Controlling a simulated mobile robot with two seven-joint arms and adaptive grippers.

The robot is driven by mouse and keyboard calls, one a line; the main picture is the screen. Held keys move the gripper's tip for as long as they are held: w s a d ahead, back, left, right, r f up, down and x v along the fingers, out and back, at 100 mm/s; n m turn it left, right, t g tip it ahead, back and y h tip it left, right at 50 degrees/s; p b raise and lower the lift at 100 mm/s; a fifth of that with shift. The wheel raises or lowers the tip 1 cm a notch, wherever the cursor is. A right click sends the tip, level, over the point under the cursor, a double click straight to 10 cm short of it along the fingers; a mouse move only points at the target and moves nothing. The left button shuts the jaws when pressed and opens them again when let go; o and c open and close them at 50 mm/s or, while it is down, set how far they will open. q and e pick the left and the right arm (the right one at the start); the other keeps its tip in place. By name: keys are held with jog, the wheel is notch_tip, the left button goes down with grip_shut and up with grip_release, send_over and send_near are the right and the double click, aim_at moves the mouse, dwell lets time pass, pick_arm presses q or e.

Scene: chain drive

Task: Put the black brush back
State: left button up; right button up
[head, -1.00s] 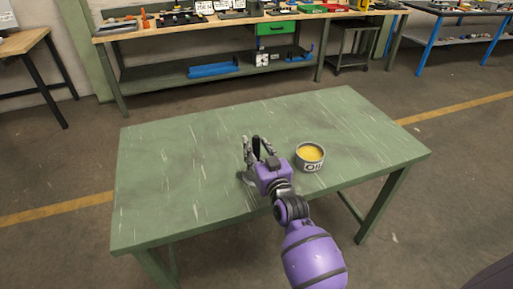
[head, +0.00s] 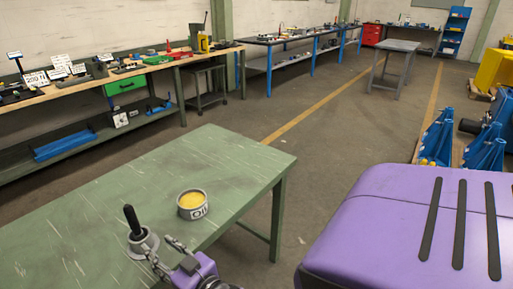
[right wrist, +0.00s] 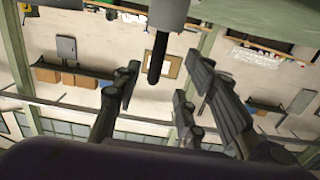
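The black brush (head: 132,221) shows as a black handle standing up, slightly tilted, from a round grey holder (head: 147,241) on the green table (head: 80,218). Its lower end is hidden in the holder. In the right wrist view, which is upside down, the handle (right wrist: 157,58) points down from the grey holder (right wrist: 168,12). My right gripper (head: 165,254) is open and empty, just on the near side of the holder. In the right wrist view its fingers (right wrist: 160,92) stand wide apart with the handle's tip between them in the picture. My left gripper is not in view.
A grey tin of yellow oil (head: 192,204) stands to the right of the holder, close to my right gripper. The rest of the tabletop in view is clear. A long workbench (head: 150,68) with tools runs along the wall behind.

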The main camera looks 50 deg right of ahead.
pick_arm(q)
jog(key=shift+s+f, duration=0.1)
pick_arm(e)
jog(key=s+f+g, duration=0.4)
jog(key=s+f, duration=0.8)
jog(key=s, duration=0.4)
jog(key=s+f+g, duration=0.5)
jog(key=s+f, duration=0.7)
jog(key=s, duration=0.5)
jog(key=shift+s+d+h, duration=0.25)
jog(key=shift+h, duration=0.05)
pick_arm(q)
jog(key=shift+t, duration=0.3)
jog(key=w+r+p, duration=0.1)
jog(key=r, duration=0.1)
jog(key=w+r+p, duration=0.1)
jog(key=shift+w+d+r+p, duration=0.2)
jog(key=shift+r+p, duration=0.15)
jog(key=shift+p, duration=0.05)
pick_arm(e)
jog(key=r, duration=0.1)
jog(key=w+r, duration=0.1)
jog(key=r, duration=0.1)
jog(key=shift+w+a, duration=0.3)
